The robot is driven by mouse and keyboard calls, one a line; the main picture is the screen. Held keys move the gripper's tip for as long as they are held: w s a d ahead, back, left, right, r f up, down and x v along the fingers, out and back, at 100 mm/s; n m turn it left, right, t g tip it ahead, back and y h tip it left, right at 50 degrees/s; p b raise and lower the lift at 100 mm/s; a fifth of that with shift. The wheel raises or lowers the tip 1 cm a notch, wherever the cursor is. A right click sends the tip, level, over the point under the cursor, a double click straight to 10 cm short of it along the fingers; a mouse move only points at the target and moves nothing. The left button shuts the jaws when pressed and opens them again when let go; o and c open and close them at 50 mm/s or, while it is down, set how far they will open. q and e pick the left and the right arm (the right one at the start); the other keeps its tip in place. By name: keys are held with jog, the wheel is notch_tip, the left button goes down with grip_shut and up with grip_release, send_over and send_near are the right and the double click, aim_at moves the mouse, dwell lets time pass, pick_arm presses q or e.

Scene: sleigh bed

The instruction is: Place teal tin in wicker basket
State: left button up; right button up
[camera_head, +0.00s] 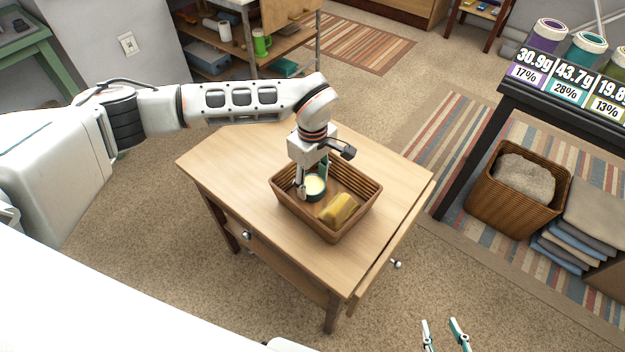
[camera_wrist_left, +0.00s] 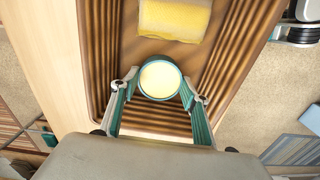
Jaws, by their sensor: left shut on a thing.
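The teal tin (camera_head: 315,187) has a pale yellow top and is held upright in my left gripper (camera_head: 313,184), inside the walls of the wicker basket (camera_head: 283,203). In the left wrist view the tin (camera_wrist_left: 160,80) sits between the two fingers of my left gripper (camera_wrist_left: 156,88), which are shut on it. The basket (camera_wrist_left: 97,60) surrounds it in that view. I cannot tell whether the tin touches the basket floor. My right gripper (camera_head: 444,335) shows only its two fingertips at the bottom edge, apart and empty.
A yellow block-like item (camera_head: 340,209) lies in the basket beside the tin. The basket stands on a small wooden table (camera_head: 230,165) with bare surface around it. A dark shelf with labelled jars (camera_head: 587,47) and another basket (camera_head: 490,200) are at the right.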

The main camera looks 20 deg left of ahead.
aim_at(312, 184)
pick_arm(q)
jog(key=shift+f, duration=0.15)
jog(key=o, duration=1.3)
notch_tip(312, 184, up, 12)
jog(key=p, duration=0.2)
